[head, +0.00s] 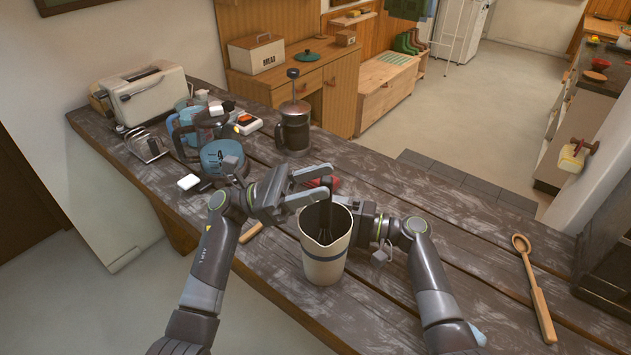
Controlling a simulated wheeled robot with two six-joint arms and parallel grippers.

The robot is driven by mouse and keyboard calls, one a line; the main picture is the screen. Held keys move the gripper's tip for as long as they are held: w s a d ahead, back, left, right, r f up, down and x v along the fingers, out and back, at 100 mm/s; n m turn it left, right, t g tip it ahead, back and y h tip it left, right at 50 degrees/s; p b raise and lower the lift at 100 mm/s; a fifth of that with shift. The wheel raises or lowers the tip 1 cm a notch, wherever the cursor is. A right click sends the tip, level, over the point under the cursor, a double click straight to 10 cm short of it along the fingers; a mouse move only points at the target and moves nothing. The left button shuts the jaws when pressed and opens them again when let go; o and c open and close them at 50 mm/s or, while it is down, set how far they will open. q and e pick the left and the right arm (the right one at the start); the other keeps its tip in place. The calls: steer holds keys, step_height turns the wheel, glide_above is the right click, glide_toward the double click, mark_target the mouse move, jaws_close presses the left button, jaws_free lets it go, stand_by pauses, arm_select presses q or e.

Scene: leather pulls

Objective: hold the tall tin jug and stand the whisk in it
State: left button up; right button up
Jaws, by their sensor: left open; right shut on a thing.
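The tall tin jug (324,262), cream with a dark band, stands upright on the wooden table. My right gripper (352,218) is at its right side, shut on the jug; its fingertips are largely hidden by the jug. The dark whisk (325,218) stands in the jug, its wires inside and its handle rising past the rim. My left gripper (328,182) is open above the jug's rim, its fingers by the top of the whisk's handle.
A French press (294,120) stands behind the jug. A red thing (335,183) shows partly behind my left gripper. A wooden spoon (534,285) lies at the right.

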arm_select(q)
steer(key=v, duration=1.2)
steer(key=shift+d, duration=0.1)
arm_select(e)
steer(key=o, duration=0.8)
steer(key=shift+c, duration=0.2)
steer(key=shift+d, duration=0.1)
